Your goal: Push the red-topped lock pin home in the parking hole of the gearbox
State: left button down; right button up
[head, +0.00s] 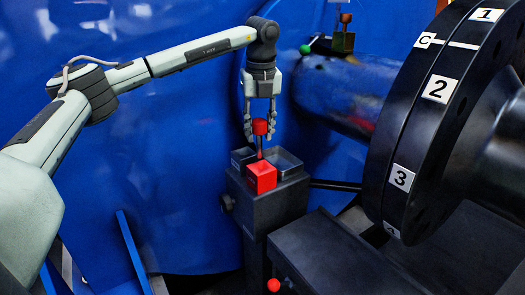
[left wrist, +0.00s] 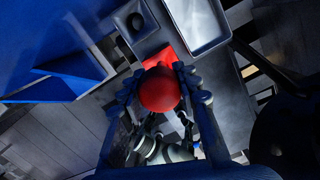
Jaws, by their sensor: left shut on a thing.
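My left gripper (head: 261,122) is shut on a red-topped pin (head: 261,128), holding it by its red head. The pin hangs upright with its thin shaft pointing down, over the black stand (head: 262,208) and close behind the red block (head: 262,178). I cannot tell whether its tip touches anything. In the left wrist view the round red head (left wrist: 159,90) sits between the fingers and hides the shaft. A second red-topped piece (head: 346,18) stands farther back on a small green block. I cannot make out the parking hole. My right gripper does not show.
An open grey tray (head: 285,163) and a dark box (head: 242,158) sit on the stand beside the red block. A large black numbered flange (head: 425,130) stands at right, a blue housing (head: 150,190) behind. A green ball (head: 305,49) is at the back.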

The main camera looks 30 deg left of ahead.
pick_arm(q)
jog(key=shift+w+a+r+m+h, duration=0.15)
jog(key=shift+w+a+r+m, duration=0.5)
jog(key=shift+a+m, duration=0.85)
jog(key=shift+w+a+r+m+h, duration=0.25)
jog(key=shift+a+r+m, duration=0.7)
jog(key=shift+m, duration=1)
jog(key=shift+w+a+r+m+h, duration=0.1)
jog(key=shift+w+a+r+m, duration=0.35)
jog(key=shift+a+r+m, duration=0.95)
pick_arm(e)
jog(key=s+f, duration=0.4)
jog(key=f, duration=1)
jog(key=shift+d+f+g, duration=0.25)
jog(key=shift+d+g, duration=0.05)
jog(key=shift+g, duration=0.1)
pick_arm(q)
jog(key=shift+d+f+m, duration=0.25)
jog(key=shift+f+m, duration=0.1)
jog(key=shift+f, duration=0.3)
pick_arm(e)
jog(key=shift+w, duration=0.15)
